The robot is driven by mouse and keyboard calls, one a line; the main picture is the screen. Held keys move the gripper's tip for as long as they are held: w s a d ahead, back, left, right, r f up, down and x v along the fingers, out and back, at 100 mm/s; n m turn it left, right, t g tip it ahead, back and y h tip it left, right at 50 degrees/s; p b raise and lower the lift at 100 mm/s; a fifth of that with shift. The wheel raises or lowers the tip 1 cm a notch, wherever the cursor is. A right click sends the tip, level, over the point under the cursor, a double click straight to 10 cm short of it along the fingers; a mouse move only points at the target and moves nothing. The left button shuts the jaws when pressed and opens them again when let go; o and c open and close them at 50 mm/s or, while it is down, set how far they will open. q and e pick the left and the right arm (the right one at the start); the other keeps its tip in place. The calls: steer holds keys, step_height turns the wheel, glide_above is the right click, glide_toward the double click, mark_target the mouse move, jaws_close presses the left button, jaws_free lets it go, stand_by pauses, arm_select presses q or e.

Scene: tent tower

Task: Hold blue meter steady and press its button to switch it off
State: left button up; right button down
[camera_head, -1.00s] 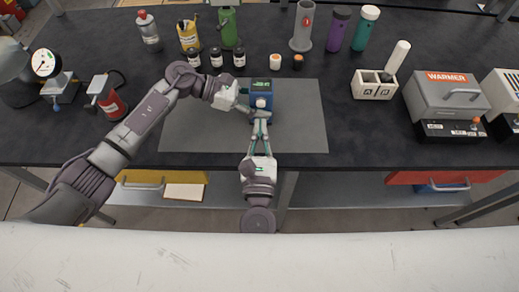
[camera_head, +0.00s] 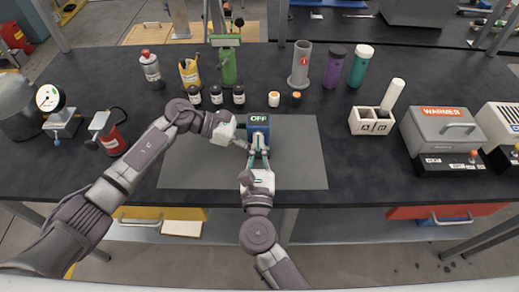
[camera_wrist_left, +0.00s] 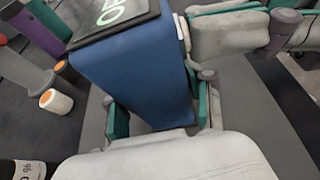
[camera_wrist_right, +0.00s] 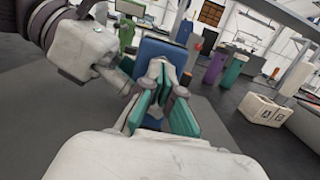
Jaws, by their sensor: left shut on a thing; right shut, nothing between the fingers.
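The blue meter (camera_head: 264,132) stands on the grey mat with its top screen reading OFF in green. It also shows in the left wrist view (camera_wrist_left: 135,75) and behind the right fingers in the right wrist view (camera_wrist_right: 152,48). My left gripper (camera_head: 243,128) is shut on the meter from the left, its green-padded fingers on either side of the body. My right gripper (camera_head: 258,158) is shut and empty at the meter's near face, its tips close to it. The fingers hide the button, and I cannot tell if they touch it.
The grey mat (camera_head: 300,165) is clear to the right. Small bottles (camera_head: 216,95) and two capped vials (camera_head: 274,99) stand behind.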

arm_select(q)
steer(key=shift+o, duration=0.2)
steer(key=shift+s+d+g, duration=0.3)
steer(key=shift+s+d, duration=0.1)
steer(key=shift+s, duration=0.25)
arm_select(e)
steer(key=shift+d+f, duration=0.1)
steer(key=shift+d, duration=0.25)
steer(key=shift+s+f, duration=0.1)
steer(key=shift+s, duration=0.15)
arm_select(q)
steer(key=shift+w+a, duration=0.15)
steer(key=shift+w, duration=0.1)
steer(key=shift+c, duration=0.2)
arm_select(e)
steer(key=s+f, duration=0.1)
steer(key=s, duration=1.2)
steer(key=shift+s+a, duration=0.25)
steer(key=shift+a, duration=0.15)
steer(key=shift+f, duration=0.1)
arm_select(q)
steer(key=o, duration=1.5)
steer(key=shift+c, duration=0.2)
steer(key=shift+a, duration=0.15)
